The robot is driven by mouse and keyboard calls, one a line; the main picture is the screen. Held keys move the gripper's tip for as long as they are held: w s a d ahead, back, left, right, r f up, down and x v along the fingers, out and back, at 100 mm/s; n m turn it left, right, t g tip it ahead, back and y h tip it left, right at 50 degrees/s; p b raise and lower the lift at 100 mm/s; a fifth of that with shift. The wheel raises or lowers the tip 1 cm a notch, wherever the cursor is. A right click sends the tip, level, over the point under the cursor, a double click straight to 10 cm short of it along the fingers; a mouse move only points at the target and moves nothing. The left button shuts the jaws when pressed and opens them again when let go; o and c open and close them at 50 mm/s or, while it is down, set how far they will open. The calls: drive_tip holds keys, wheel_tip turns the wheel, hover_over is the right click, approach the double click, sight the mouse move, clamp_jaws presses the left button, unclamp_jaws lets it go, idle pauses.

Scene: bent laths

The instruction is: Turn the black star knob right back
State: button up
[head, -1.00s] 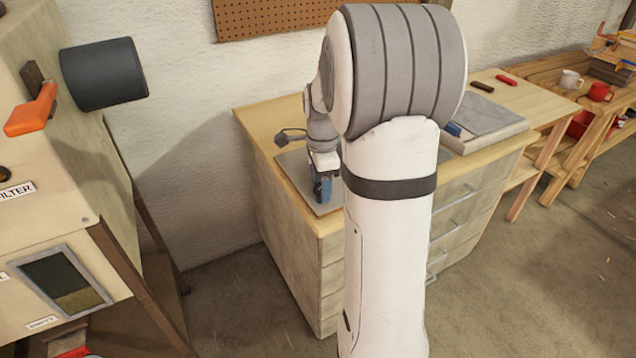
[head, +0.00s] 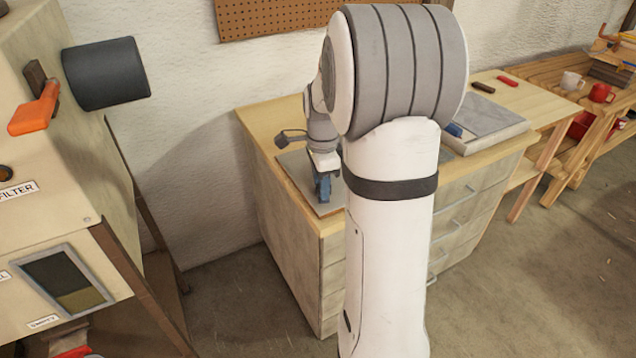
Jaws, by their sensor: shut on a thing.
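My gripper (head: 323,188), with blue fingers, points down at a grey plate (head: 296,170) on the drawer cabinet, just left of my arm's big white link. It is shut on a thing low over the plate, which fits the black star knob. The knob itself cannot be made out; the fingers and my arm hide it. How far it is turned cannot be seen.
The cabinet's wooden top (head: 262,122) is mostly clear at the left. A grey slab (head: 490,120) lies on it to the right. A machine with an orange lever (head: 35,110) and a dark cylinder (head: 105,73) stands at the left.

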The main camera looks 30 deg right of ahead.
drive_tip(key=n, duration=0.3)
drive_tip(key=shift+s+d+n, duration=0.1)
drive_tip(key=shift+d+n, duration=0.15)
drive_tip(key=shift+n, duration=0.05)
drive_tip(key=n+p, duration=0.1)
drive_tip(key=n, duration=0.2)
drive_tip(key=shift+n, duration=0.3)
drive_tip(key=n, duration=1.2)
drive_tip(key=shift+r+n+p, duration=0.1)
drive_tip(key=shift+n+p, duration=0.2)
drive_tip(key=shift+p, duration=0.1)
drive_tip(key=n, duration=0.6)
drive_tip(key=shift+n, duration=0.4)
